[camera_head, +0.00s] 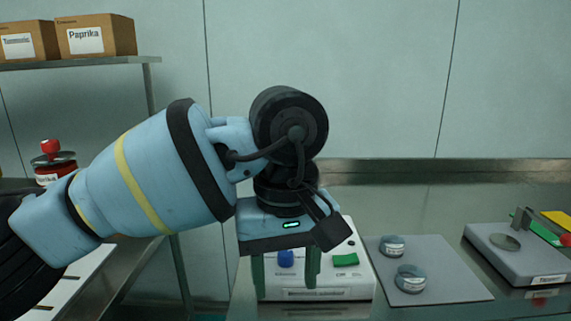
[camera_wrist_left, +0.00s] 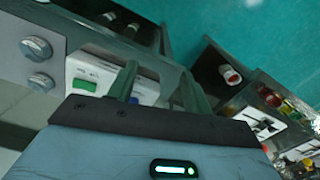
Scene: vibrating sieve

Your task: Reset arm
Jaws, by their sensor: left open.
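My left gripper (camera_head: 286,288) hangs pointing down in the middle of the head view, in front of a white control box (camera_head: 361,282). Its two green fingers stand apart with nothing seen between them. In the left wrist view the open fingers (camera_wrist_left: 158,68) reach over the edge of the white box (camera_wrist_left: 88,68). The box has a blue knob (camera_head: 286,258) and a green switch (camera_head: 345,260); my gripper hides part of it. My right gripper is not in view.
A grey device (camera_head: 508,264) stands farther right. A shelf (camera_head: 80,62) with cardboard boxes (camera_head: 98,36) and a red-topped container (camera_head: 48,160) are left.

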